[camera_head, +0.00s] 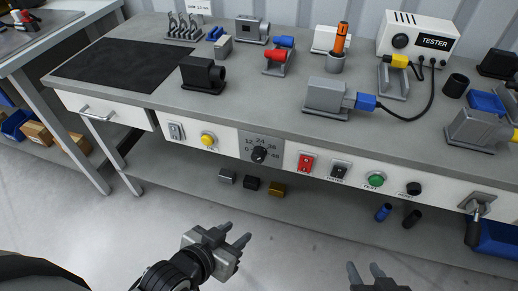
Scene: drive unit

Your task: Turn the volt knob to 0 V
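The volt knob (260,155) is a black dial on a grey plate (247,144) on the front panel of the bench. Marks 0, 12, 24, 36 and 48 or similar run around it; the small print is hard to read. I cannot tell for sure which mark the knob points at. My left gripper (244,234) is below the knob, in front of the bench, apart from it, with its fingers spread and nothing between them. My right gripper (366,273) shows only its fingertips at the bottom edge, apart and empty.
A tester (418,38) and several connector parts stand on the bench top (150,105). Small blocks lie on the lower shelf.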

